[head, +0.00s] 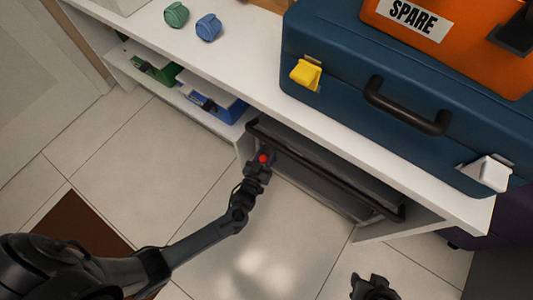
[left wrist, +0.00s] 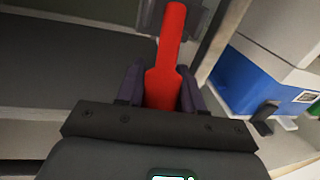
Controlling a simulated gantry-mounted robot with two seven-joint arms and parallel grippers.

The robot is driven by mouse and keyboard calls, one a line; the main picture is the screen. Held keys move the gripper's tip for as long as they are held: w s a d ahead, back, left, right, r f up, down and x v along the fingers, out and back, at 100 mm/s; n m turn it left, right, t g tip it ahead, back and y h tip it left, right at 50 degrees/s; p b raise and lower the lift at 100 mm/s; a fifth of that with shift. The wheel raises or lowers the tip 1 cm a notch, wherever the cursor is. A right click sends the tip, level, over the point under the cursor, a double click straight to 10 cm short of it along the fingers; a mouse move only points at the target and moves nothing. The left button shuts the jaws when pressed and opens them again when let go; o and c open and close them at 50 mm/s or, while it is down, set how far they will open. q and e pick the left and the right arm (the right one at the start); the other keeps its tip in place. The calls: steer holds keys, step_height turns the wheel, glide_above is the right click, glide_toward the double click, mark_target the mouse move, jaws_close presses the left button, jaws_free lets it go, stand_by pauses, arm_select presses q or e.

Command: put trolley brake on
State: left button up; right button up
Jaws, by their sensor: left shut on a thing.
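The dark grey trolley (head: 345,178) stands in the bay under the white shelf, with a long black bar handle along its front edge. In the left wrist view a dark panel (left wrist: 60,65), likely the trolley, fills the left side. My left gripper (head: 262,162) is at the left part of the trolley front. It is shut on the red brake lever (left wrist: 172,45), which stands between its two fingers. In the head view only a small red spot of the lever shows. My right gripper (head: 371,284) is low over the floor, apart from the trolley; its jaw opening is unclear.
A blue case (head: 340,60) with a black handle, yellow latch and white latch sits on the white shelf (head: 265,90), under an orange SPARE case (head: 455,50). Green and blue boxes (head: 220,100) lie in the lower bay at left.

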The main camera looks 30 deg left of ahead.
mark_target(262, 161)
arm_select(q)
jaws_close()
steer(key=shift+s+a+f+n+t+y, duration=0.1)
steer(key=shift+s+f+n+t+y, duration=0.1)
steer(key=shift+s+t, duration=0.4)
steer(key=shift+s+f+n+t+y, duration=0.1)
steer(key=shift+s+f+n+t, duration=0.1)
steer(key=shift+t, duration=0.75)
steer(key=shift+s+a+f+n+t+y, duration=0.1)
steer(key=shift+s+f+n+t, duration=0.1)
steer(key=shift+s+t, duration=0.4)
steer(key=shift+t, duration=0.55)
steer(key=shift+d, duration=0.1)
steer(key=o, duration=1)
jaws_free()
steer(key=shift+o, duration=0.2)
steer(key=v, duration=1)
steer(key=shift+s, duration=0.25)
